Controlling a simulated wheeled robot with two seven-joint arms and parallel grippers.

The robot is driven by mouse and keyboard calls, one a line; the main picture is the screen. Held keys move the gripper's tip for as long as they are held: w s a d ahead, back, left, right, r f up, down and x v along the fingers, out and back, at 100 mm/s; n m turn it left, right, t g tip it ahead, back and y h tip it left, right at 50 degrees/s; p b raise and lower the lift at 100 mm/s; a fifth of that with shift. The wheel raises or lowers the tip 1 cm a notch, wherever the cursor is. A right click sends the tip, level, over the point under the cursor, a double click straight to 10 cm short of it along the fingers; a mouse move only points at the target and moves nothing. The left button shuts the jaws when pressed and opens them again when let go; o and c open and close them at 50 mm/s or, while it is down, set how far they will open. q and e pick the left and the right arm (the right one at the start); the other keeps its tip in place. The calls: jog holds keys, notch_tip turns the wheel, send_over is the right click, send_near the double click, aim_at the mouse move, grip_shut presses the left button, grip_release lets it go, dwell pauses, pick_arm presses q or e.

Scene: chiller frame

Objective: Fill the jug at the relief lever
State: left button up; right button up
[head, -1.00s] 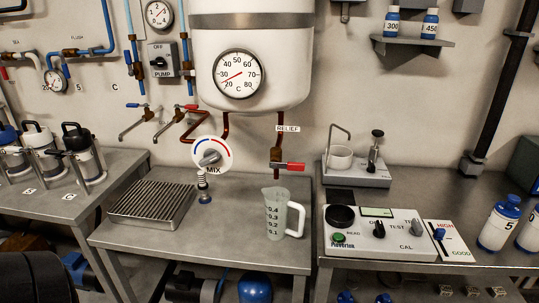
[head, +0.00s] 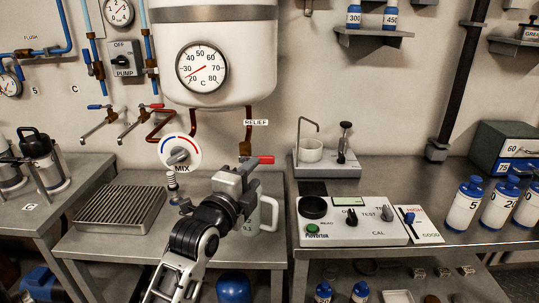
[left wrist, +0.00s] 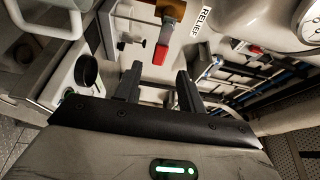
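The translucent jug (head: 268,214) stands upright on the middle bench under the relief outlet, its handle to the right. My left arm hides much of it. The relief lever (head: 262,160) is a red handle on a copper pipe below the RELIEF label. My left gripper (head: 238,183) is in front of and just below the lever. In the left wrist view its fingers (left wrist: 158,78) are apart and empty, with the red lever (left wrist: 161,54) ahead between their tips; contact is not visible. A pale loop at that view's upper left looks like the jug's handle. My right gripper is not in view.
The boiler (head: 220,60) with its dial hangs above. A MIX knob (head: 178,154) and a ribbed drain tray (head: 130,208) are to the left. A tester panel (head: 350,222) and several blue-capped bottles stand on the right bench.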

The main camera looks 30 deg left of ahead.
aim_at(266, 161)
pick_arm(q)
jog(key=w, duration=0.3)
jog(key=w+a, duration=0.1)
jog(key=w, duration=0.5)
jog(key=shift+w+a, duration=0.25)
jog(key=shift+w, duration=0.05)
jog(key=shift+c, duration=0.3)
grip_shut()
